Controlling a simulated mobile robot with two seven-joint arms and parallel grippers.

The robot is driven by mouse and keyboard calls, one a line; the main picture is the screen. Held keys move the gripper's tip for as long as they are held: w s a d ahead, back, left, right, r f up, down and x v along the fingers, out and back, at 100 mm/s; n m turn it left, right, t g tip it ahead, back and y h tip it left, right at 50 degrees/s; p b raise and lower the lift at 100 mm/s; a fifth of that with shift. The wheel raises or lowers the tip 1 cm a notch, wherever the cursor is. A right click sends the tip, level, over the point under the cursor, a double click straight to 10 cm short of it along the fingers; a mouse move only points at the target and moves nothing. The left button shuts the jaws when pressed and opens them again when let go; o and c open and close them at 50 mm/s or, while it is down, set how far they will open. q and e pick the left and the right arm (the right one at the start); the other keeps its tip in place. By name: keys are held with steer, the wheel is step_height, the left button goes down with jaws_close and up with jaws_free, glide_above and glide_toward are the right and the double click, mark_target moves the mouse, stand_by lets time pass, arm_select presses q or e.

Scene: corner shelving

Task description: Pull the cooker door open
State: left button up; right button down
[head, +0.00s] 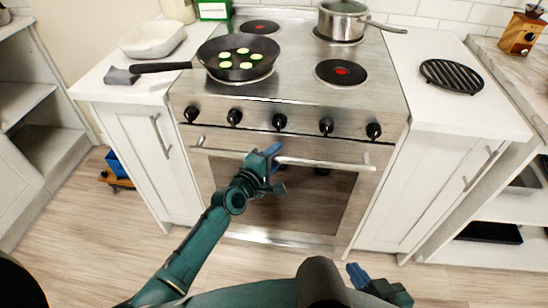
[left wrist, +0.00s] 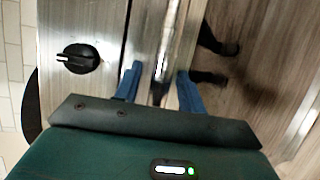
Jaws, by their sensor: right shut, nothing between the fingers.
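The cooker (head: 290,100) has a steel front with a dark glass door (head: 318,205), which is closed. A horizontal bar handle (head: 325,163) runs along the top of the door. My left gripper (head: 271,158) is at the middle of this handle. In the left wrist view its blue fingers (left wrist: 158,88) are apart, one on each side of the handle bar (left wrist: 165,45), with a gap visible beside the bar. My right gripper (head: 357,275) is low at the front, away from the cooker, shut and empty.
Several black knobs (head: 280,121) sit just above the handle. A pan (head: 238,60) with vegetable slices and a steel pot (head: 342,20) stand on the hob. White cabinets (head: 435,190) flank the cooker. The wooden floor (head: 240,268) before the door is clear apart from my arms.

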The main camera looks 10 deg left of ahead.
arm_select(q)
jaws_close()
stand_by(0.4)
